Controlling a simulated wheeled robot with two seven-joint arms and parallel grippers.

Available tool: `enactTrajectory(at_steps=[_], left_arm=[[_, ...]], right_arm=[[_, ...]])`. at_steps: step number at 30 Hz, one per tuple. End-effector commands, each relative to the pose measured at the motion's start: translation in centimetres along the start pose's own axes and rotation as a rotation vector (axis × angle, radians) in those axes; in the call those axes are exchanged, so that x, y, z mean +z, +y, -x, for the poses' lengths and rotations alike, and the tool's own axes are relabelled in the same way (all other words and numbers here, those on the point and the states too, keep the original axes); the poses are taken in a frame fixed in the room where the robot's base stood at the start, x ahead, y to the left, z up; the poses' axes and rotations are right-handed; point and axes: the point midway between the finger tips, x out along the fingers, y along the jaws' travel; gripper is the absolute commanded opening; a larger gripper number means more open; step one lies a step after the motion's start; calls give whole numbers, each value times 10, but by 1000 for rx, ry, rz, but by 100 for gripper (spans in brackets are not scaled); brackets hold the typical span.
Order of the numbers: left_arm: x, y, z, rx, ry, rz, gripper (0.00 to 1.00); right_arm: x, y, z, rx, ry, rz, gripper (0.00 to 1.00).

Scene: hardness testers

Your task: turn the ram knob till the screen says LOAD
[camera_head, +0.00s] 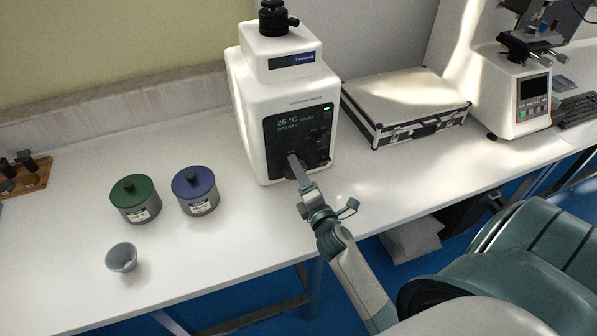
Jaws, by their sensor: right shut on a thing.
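The white tester (254,125) stands upright on the bench against the wall. Its dark front panel has a screen (297,124) with a line that appears to start "25 °C"; the smaller words are too small to read surely. My right gripper (293,164) reaches the lower left of this panel from the front. It is shut on the ram knob there, which the jaws mostly hide, so its turn angle cannot be told. Other small dark controls (322,143) sit to the right of the jaws. My left gripper is not in view.
A green-lidded pot (135,198), a blue-lidded pot (196,190) and a small grey cup (122,258) stand left of the tester. A silver case (405,97) lies to its right, then another instrument (512,95) and a keyboard (577,109). The bench front is clear.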

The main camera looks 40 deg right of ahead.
Motion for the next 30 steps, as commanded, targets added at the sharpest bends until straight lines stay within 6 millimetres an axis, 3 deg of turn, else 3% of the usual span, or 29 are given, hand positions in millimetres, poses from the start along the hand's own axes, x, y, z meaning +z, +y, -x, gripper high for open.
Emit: enactTrajectory(at_steps=[15, 30], left_arm=[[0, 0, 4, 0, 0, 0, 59], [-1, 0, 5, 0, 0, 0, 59]], right_arm=[[0, -3, 0, -1, -2, -384, 29], [0, -4, 0, -2, -1, -448, 29]])
